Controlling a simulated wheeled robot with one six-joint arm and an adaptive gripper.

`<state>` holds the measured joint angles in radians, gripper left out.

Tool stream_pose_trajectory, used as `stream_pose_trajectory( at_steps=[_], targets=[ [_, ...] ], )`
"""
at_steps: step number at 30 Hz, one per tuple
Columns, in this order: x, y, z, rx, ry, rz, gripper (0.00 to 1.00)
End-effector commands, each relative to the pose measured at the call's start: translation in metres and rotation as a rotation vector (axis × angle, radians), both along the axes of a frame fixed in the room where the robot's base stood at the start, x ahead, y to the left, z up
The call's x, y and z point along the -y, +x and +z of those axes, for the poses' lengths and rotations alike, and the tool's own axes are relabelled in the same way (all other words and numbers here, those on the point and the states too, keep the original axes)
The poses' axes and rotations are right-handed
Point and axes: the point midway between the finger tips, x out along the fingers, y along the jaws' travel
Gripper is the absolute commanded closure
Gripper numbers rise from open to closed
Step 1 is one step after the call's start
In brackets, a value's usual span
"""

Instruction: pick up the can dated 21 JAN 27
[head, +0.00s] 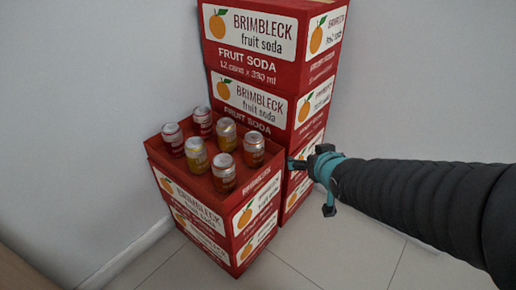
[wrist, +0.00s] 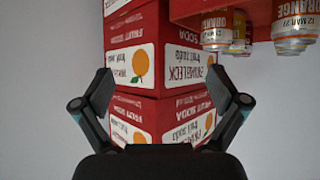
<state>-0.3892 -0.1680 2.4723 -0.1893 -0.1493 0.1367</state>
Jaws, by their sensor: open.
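Several soda cans stand upright in an open red crate in the head view: two red cans (head: 173,139) (head: 203,121) at the back left, two yellow cans (head: 226,134) (head: 196,157) in the middle, and two orange-red cans (head: 254,149) (head: 223,172) at the front right. Their dates are too small to read there. In the wrist view, which shows the scene upside down, an orange can (wrist: 293,28) and another (wrist: 216,30) carry small date print I cannot read surely. My gripper (wrist: 158,76) is open and empty, right of the crate in the head view, apart from the cans.
The open crate (head: 262,178) sits on another red carton (head: 203,231). A taller stack of Brimbleck cartons (head: 250,62) rises behind it, close to my gripper. Grey walls stand behind and left. The tiled floor (head: 345,262) in front is clear.

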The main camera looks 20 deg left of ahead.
Motion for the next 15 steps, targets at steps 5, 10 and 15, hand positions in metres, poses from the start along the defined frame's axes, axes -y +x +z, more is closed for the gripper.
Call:
stream_pose_trajectory(
  at_steps=[5, 10, 15],
  targets=[
    [-0.070, 0.009, -0.031, 0.091, 0.067, 0.137, 0.03],
    [-0.102, 0.007, -0.041, 0.140, 0.111, 0.203, 0.03],
    [-0.115, 0.013, -0.046, 0.152, 0.124, 0.220, 0.03]
  ],
)
